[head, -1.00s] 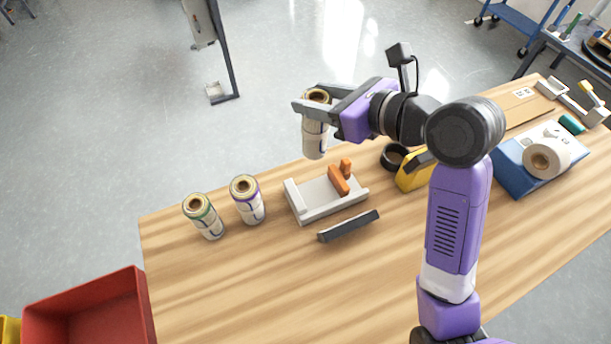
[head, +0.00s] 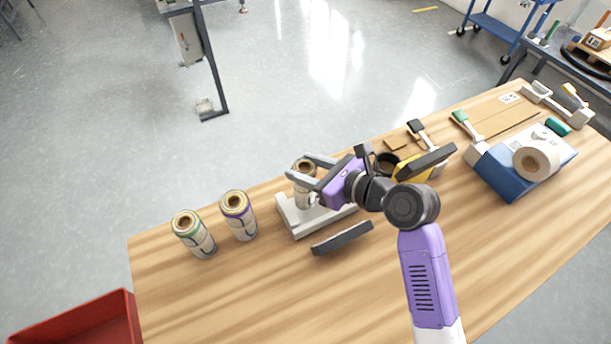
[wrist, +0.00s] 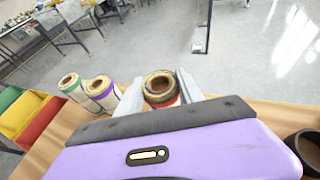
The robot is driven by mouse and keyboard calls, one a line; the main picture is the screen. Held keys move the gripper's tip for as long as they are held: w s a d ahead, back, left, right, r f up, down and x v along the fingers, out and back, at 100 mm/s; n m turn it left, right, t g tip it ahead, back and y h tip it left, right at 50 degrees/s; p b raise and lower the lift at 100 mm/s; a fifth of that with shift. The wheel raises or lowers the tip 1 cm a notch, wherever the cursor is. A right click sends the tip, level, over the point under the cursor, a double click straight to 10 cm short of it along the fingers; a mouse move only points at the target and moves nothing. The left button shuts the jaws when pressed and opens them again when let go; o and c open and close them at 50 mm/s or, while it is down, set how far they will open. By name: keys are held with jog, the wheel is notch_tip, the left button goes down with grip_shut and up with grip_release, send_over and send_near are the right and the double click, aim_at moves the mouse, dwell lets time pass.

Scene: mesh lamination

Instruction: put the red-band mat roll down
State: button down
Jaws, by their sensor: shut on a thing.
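The red-band mat roll (head: 302,197) is upright between the fingers of my gripper (head: 305,172). In the wrist view its open core and a bit of its red band (wrist: 172,102) show between the two grey fingers (wrist: 161,92). My gripper is shut on it. The roll is over or at the left part of the white cradle (head: 298,225); whether its base touches is unclear. My gripper hides the orange part of the cradle.
A green-band roll (head: 193,234) and a purple-band roll (head: 239,216) stand upright to the left. A dark bar (head: 342,238) lies in front of the cradle. A red bin (head: 85,325) is at lower left. The front of the wooden table (head: 250,295) is clear.

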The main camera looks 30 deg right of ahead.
jog(key=shift+f, duration=1.75)
jog(key=c, duration=0.7)
grip_release()
jog(key=shift+c, duration=0.2)
jog(key=v, duration=1.2)
jog(key=shift+r+b, duration=0.2)
jog(key=shift+b, duration=0.25)
jog(key=shift+a, duration=0.1)
